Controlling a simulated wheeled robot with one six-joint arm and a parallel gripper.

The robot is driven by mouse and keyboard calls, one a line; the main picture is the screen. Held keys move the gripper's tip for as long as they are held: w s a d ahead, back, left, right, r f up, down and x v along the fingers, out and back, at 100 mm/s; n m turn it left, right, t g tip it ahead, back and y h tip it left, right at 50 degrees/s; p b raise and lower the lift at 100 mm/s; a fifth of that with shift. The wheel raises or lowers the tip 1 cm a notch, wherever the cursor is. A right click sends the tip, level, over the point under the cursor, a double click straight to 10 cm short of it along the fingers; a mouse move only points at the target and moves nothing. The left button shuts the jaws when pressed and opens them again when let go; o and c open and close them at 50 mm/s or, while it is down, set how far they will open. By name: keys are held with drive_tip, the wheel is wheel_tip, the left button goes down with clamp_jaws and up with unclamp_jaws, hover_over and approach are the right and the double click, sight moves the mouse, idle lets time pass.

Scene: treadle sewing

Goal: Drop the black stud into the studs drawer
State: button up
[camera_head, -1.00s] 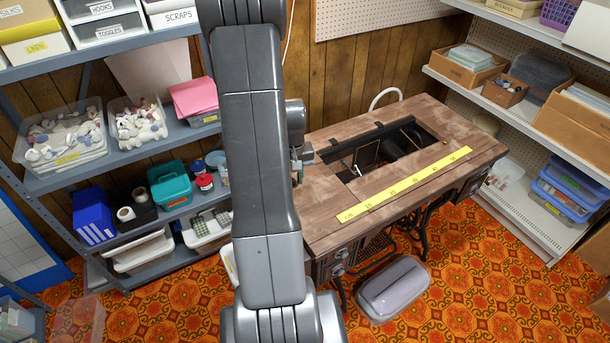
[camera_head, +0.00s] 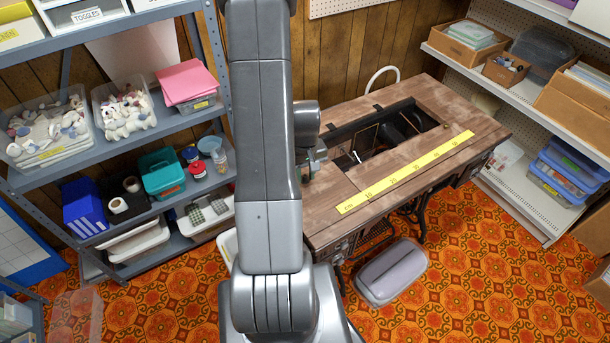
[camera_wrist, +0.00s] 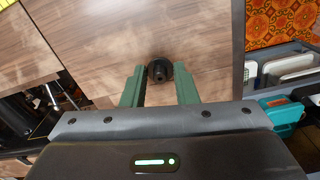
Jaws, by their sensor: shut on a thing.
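The black stud (camera_wrist: 160,72) shows in the wrist view as a dark round piece with a central knob, between the tips of the green fingers. My gripper (camera_wrist: 159,84) is shut on it, over the brown wooden top of the sewing table (camera_wrist: 100,50). In the head view my gripper (camera_head: 317,155) is near the table's left end, mostly hidden behind my arm. The stud cannot be made out there. No drawer labelled for studs can be read. Small drawer fronts (camera_head: 338,250) show under the table's left end; I cannot tell their contents.
A yellow ruler (camera_head: 405,172) lies along the table's front edge, beside an open well (camera_head: 385,140) in the top. A grey shelf (camera_head: 150,140) with bins stands left, and a white shelf (camera_head: 510,95) right. A lidded grey box (camera_head: 391,272) sits on the patterned floor.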

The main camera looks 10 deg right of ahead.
drive_tip(key=shift+f, duration=0.6)
drive_tip(key=shift+f, duration=0.2)
drive_tip(key=o, duration=0.9)
drive_tip(key=shift+r, duration=0.1)
